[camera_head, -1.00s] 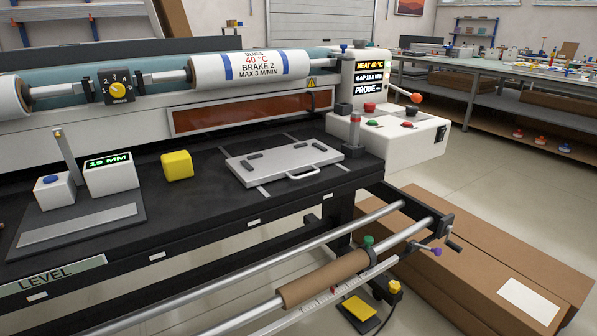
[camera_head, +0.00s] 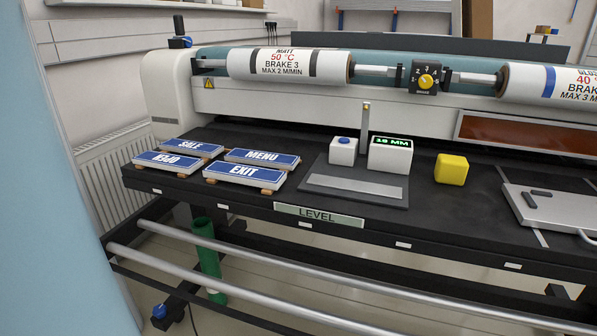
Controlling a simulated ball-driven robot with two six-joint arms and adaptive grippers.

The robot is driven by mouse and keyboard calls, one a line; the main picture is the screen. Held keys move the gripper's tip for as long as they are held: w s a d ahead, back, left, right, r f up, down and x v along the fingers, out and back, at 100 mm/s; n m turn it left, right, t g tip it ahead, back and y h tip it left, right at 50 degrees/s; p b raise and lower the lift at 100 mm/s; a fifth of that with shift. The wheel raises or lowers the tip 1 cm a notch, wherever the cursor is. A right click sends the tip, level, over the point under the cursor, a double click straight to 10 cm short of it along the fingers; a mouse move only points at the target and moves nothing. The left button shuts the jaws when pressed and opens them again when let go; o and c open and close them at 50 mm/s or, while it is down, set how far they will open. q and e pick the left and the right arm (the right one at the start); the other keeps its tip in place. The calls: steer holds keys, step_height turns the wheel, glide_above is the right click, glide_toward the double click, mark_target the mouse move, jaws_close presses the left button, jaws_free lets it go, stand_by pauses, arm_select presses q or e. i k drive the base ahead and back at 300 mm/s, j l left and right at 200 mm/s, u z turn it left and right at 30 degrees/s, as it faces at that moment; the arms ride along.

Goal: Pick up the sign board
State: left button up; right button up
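Several blue-faced sign boards with white edges lie flat on small wooden blocks at the left end of the black machine table. They read SALE (camera_head: 190,146), OPEN (camera_head: 169,161), MENU (camera_head: 262,157) and EXIT (camera_head: 243,173). The OPEN board appears upside down. The SALE and OPEN boards are at the left, with MENU and EXIT beside them to the right. No gripper of mine shows in this view.
Right of the boards stands a gauge with a 19 MM display (camera_head: 390,154), then a yellow block (camera_head: 451,169) and a grey plate with a handle (camera_head: 555,207). Rollers (camera_head: 288,64) run behind the table (camera_head: 300,190). Metal rails (camera_head: 330,277) run in front, below it.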

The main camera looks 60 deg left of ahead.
mark_target(256, 177)
steer(key=u, duration=2.05)
